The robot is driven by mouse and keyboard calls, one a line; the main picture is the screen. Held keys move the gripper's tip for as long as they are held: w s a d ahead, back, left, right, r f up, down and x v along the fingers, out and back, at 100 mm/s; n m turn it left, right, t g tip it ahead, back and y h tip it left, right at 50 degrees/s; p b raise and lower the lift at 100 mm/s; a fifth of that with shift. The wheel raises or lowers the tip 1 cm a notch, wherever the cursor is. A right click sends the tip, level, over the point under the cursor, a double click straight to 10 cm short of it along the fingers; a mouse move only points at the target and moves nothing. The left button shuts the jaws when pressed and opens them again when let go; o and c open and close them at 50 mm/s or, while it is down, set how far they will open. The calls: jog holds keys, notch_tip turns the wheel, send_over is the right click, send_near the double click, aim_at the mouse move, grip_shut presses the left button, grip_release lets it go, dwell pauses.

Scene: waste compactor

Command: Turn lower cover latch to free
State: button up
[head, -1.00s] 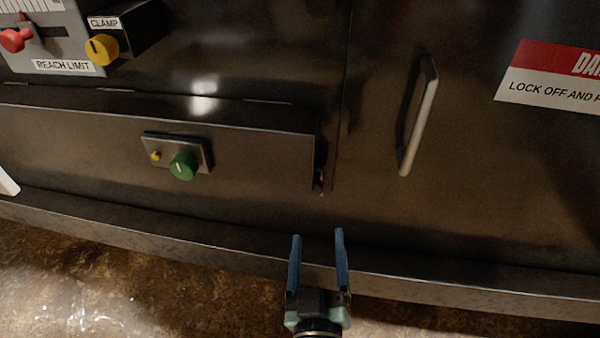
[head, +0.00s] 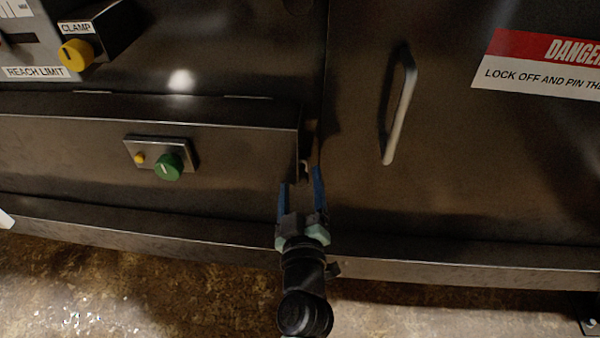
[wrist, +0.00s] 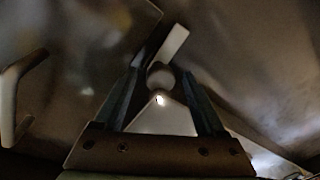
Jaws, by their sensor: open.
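The lower cover (head: 70,150) is a dark, wide panel at the left in the head view. At its right end is a small latch (head: 304,170), mostly hidden by my fingers there. In the wrist view the latch shows as a round hub with a pale flat bar (wrist: 174,42) slanting up to the right. My gripper (head: 300,179) is open with its blue fingertips at the cover's right end. In the wrist view the open gripper (wrist: 161,67) has a finger on each side of the round hub. Whether the fingers touch it cannot be told.
A green knob (head: 167,167) sits on a plate on the cover. A door handle (head: 399,115) stands out to the right and shows at left in the wrist view (wrist: 14,100). A yellow clamp knob (head: 76,53) is upper left. A ledge (head: 450,275) runs below.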

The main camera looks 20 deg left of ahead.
jog(key=shift+x, duration=1.1)
